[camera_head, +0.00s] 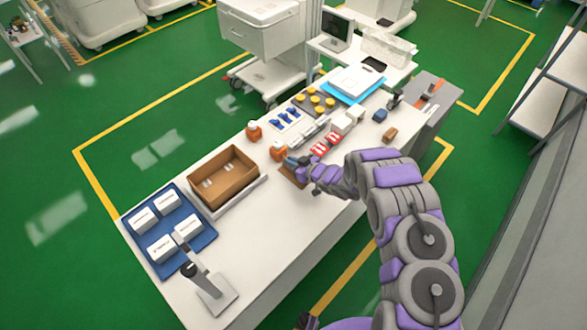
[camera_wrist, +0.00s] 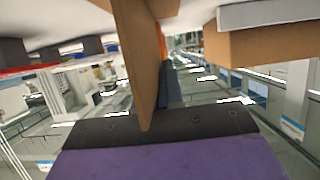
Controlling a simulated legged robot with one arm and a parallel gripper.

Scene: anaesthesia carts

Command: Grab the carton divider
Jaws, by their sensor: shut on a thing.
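The carton divider is a thin brown cardboard panel (camera_wrist: 138,60), seen nearly edge-on in the wrist view, close in front of the dark gripper base. My gripper (camera_head: 294,163) is shut on it. In the head view a small brown part of the divider (camera_head: 291,177) shows just below my gripper, over the table; the rest is hidden by the gripper. I cannot tell whether its lower edge touches the table. The open brown carton (camera_head: 222,178) stands to the left of my gripper, with small pale items inside.
Orange-topped containers (camera_head: 278,150) and red-and-white packs (camera_head: 324,143) stand close beyond my gripper. A blue tray (camera_head: 207,238) with several white boxes and a scanner stand (camera_head: 212,293) are at the left. The white table (camera_head: 265,240) is clear at the front.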

